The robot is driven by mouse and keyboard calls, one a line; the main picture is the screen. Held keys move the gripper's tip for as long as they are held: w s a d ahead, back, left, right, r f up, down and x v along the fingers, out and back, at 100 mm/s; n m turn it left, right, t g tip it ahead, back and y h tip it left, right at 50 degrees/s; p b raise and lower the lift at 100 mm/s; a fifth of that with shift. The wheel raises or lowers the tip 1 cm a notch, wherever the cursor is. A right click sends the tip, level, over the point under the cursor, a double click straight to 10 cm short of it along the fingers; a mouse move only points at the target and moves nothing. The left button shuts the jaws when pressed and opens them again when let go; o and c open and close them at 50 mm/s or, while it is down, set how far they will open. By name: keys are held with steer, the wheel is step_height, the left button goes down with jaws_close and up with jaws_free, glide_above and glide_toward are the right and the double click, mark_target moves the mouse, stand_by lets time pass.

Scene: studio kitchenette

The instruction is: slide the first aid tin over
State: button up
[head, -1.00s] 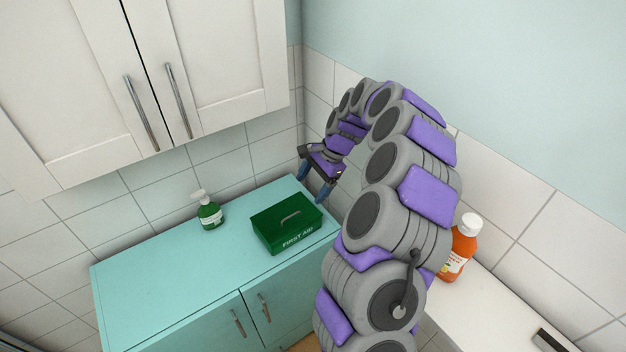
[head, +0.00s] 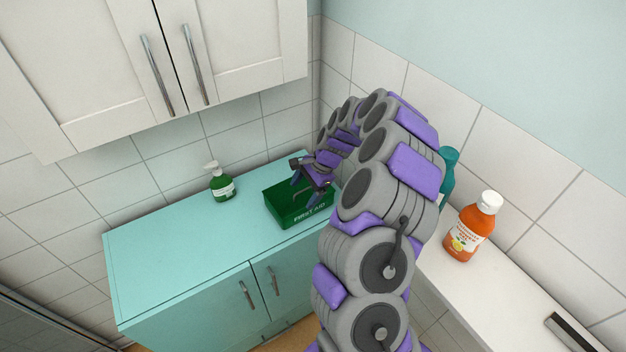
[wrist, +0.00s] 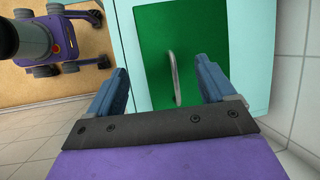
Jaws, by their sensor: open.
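The green first aid tin (head: 285,212) sits near the right end of the turquoise counter (head: 180,240), with white FIRST AID lettering on its front. In the head view my gripper (head: 302,192) is over the tin and hides part of its lid and its handle. In the wrist view the tin (wrist: 151,58) lies beyond my gripper (wrist: 162,82). The fingers are open and spread apart, with the tin's grey metal handle (wrist: 173,75) showing between them. I cannot tell whether the fingers touch the lid.
A green soap pump bottle (head: 222,185) stands left of the tin. White wall cupboards (head: 90,60) hang above the counter. An orange bottle (head: 470,230) and a teal bottle (head: 449,170) stand at the white worktop (head: 500,300) on the right. The counter's left part is clear.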

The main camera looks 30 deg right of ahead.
mark_target(297, 204)
steer(key=x, duration=0.3)
steer(key=shift+f, duration=0.15)
steer(key=shift+w+f+b, duration=0.1)
steer(key=shift+f+b, duration=0.15)
steer(key=shift+b, duration=0.05)
steer(key=shift+s+a, duration=0.15)
steer(key=shift+s, duration=0.1)
steer(key=c, duration=1.5)
steer(key=shift+c, duration=0.2)
